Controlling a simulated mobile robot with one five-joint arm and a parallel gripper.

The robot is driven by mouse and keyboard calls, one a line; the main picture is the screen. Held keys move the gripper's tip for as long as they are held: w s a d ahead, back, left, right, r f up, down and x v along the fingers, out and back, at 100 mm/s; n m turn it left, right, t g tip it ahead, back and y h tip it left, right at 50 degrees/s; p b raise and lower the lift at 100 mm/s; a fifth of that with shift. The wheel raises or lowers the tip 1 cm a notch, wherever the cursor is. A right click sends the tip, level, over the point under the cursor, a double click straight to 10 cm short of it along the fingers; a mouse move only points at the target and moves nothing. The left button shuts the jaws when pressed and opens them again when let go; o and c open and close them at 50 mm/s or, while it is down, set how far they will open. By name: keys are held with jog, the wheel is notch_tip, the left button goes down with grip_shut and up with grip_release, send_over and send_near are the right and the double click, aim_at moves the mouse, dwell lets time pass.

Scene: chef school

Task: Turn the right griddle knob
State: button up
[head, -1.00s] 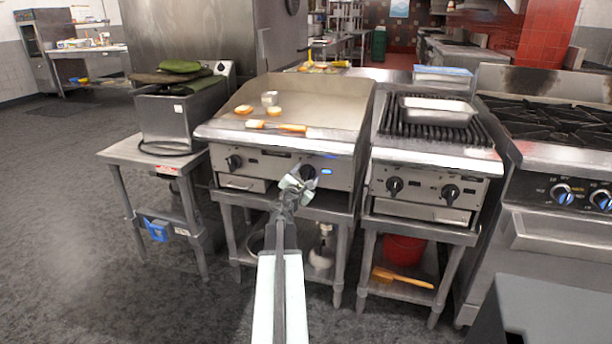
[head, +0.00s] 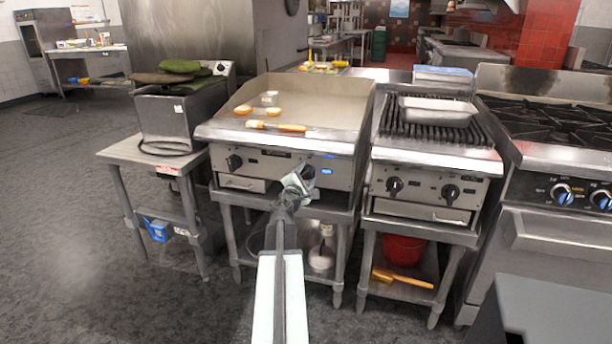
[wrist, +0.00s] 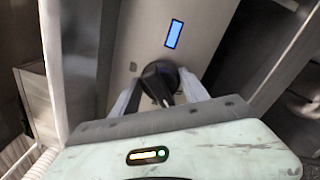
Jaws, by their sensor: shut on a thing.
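The griddle (head: 275,145) stands left of centre in the head view, with a left knob (head: 234,162) and a right knob on its front panel. The right griddle knob (wrist: 160,76) is black and round with a raised grip bar, and shows in the wrist view just under a lit blue display. My gripper (head: 301,180) reaches the panel at this knob and largely hides it in the head view. In the wrist view its two pale fingers lie one on each side of the knob, shut on it.
A grill (head: 434,135) with two knobs and a range (head: 560,150) stand to the right. A fryer (head: 180,115) on a metal table is to the left. A brush (head: 277,126) and food pieces lie on the griddle top. The floor at front left is clear.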

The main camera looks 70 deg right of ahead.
jog(key=m, duration=0.7)
dwell(0.6)
jog(key=o, duration=1.1)
jog(key=shift+a, duration=0.15)
jog(key=a, duration=0.7)
jog(key=shift+s+a, duration=0.3)
jog(key=shift+w, duration=0.1)
